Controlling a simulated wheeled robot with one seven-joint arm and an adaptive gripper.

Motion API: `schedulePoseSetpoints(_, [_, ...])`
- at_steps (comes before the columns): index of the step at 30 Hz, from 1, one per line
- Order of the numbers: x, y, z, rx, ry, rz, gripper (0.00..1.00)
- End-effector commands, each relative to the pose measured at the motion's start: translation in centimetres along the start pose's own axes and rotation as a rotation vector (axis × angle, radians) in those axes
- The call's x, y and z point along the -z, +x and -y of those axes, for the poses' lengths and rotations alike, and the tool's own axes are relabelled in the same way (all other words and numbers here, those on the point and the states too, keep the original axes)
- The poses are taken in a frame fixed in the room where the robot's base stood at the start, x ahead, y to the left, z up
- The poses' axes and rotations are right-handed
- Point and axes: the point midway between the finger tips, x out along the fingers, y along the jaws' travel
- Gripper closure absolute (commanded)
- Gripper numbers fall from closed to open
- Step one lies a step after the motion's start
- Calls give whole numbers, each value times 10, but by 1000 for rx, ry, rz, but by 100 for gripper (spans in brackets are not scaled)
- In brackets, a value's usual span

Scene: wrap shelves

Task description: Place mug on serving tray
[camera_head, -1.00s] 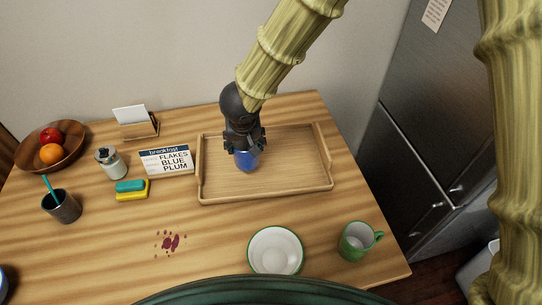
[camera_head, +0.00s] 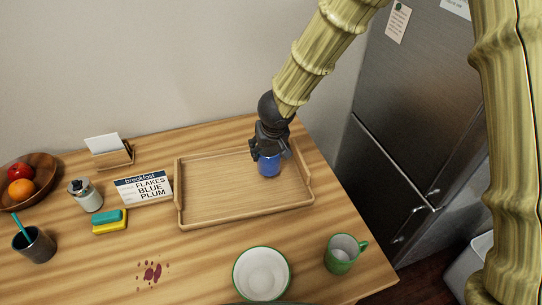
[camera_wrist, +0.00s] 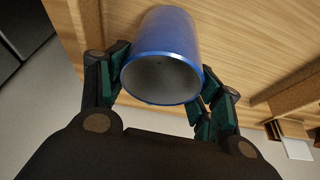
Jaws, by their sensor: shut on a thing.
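A blue mug (camera_head: 269,166) is over the right part of the wooden serving tray (camera_head: 215,208). My gripper (camera_head: 266,156) is shut on it from above. In the wrist view the mug (camera_wrist: 172,38) sits between the two fingers of my gripper (camera_wrist: 163,85), its grey open mouth towards the camera. No handle shows in either view. I cannot tell whether the mug's base touches the tray floor. The rest of the tray is empty.
A white bowl with a green rim (camera_head: 262,273) and a green mug (camera_head: 344,254) stand in front of the tray.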

Motion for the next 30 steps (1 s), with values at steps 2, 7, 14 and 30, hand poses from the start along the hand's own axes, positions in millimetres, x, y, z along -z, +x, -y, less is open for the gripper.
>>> schedulePoseSetpoints(2, [2, 1, -8, -1, 2, -1, 67])
schedulePoseSetpoints(7, [-8, 26, -9, -1, -1, 0, 67])
schedulePoseSetpoints(14, [-11, 34, -9, -1, 0, -1, 67])
schedulePoseSetpoints(30, [-13, 36, -9, -1, 1, 0, 14])
